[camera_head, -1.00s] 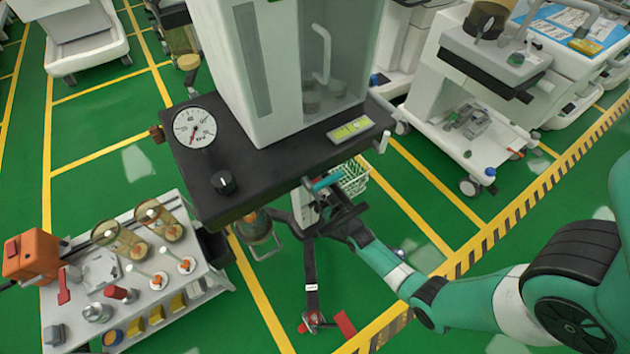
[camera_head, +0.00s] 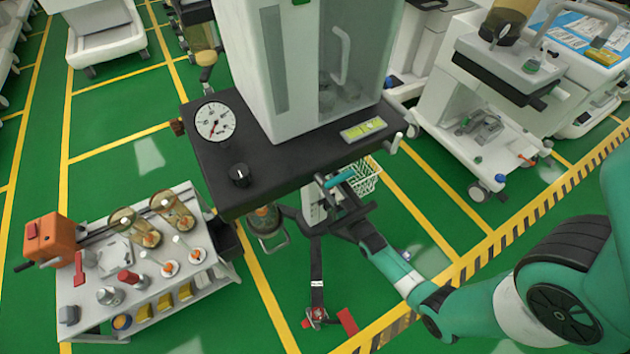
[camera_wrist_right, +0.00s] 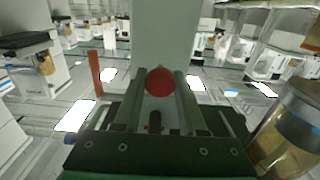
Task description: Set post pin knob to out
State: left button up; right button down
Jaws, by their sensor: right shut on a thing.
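A round red knob (camera_wrist_right: 160,82) sits between my right gripper's fingers (camera_wrist_right: 160,95) in the right wrist view, in front of a pale upright post (camera_wrist_right: 165,35). I take it to be the post pin knob. My right gripper (camera_head: 333,196) is shut on it. In the head view the gripper reaches in from the right, beneath the dark cart top, beside the pale post (camera_head: 314,208). The knob itself is hidden there. I cannot tell how far the knob stands out from the post. My left gripper is not in view.
The dark cart top (camera_head: 275,160) with a dial gauge (camera_head: 215,121) overhangs my right gripper. A white wire basket (camera_head: 366,176) hangs close behind it. A low trolley (camera_head: 75,310) with vaporiser-like parts stands left.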

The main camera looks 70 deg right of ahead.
jog(key=shift+s+a, duration=0.15)
jog(key=shift+c, duration=2.3)
grip_release()
jog(key=shift+s, duration=0.15)
jog(key=p+v, duration=0.3)
jog(key=v, duration=0.8)
jog(key=shift+a, duration=0.1)
